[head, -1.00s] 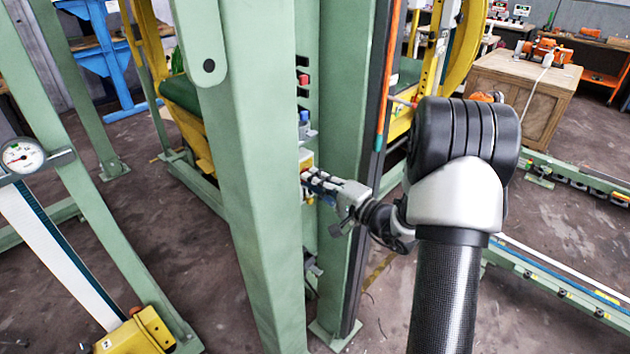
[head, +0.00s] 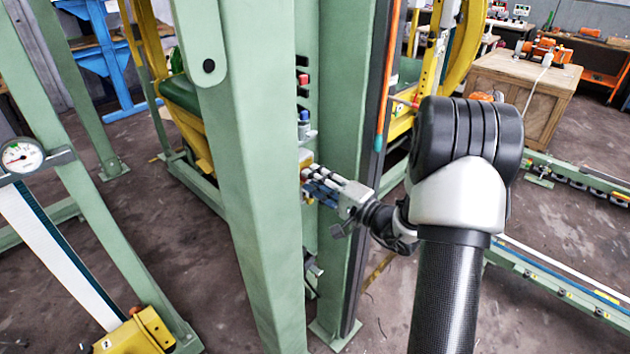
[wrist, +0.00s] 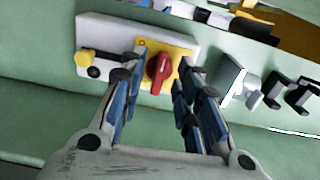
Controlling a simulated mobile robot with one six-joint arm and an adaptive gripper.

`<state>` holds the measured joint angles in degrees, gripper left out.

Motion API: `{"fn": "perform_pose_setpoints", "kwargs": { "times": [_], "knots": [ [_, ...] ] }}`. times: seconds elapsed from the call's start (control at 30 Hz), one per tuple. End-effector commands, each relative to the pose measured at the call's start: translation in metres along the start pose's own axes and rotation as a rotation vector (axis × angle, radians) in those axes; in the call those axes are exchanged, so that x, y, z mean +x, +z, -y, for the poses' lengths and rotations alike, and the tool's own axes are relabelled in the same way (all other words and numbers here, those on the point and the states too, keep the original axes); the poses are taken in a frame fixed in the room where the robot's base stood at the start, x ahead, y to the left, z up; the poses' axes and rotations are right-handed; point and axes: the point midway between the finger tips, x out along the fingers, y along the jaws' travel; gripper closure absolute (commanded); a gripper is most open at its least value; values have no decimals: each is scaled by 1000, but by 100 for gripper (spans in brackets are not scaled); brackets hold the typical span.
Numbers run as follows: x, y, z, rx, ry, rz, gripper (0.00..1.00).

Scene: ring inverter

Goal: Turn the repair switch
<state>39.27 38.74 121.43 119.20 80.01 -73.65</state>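The repair switch, a red rotary knob (wrist: 159,73) on a yellow plate (wrist: 181,50), sits on a pale panel (wrist: 110,35) in the wrist view. My gripper (wrist: 160,76) is open, with one finger on each side of the red knob. I cannot tell whether the fingertips touch it. In the head view my gripper (head: 308,180) reaches in between two green posts toward the yellow plate. The red knob is hidden there.
Grey and black fittings (wrist: 275,90) stick out to the right. A green post (head: 240,180) stands close left of my gripper, and another green post (head: 345,120) stands behind it.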

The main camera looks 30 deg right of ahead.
Motion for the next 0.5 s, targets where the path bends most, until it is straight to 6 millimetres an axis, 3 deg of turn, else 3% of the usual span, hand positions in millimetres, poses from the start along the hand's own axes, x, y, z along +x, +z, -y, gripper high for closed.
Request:
{"fn": "perform_pose_setpoints", "kwargs": {
  "times": [0.5],
  "knots": [
    [-98,-2,0,1,0,-6,70]
  ]
}}
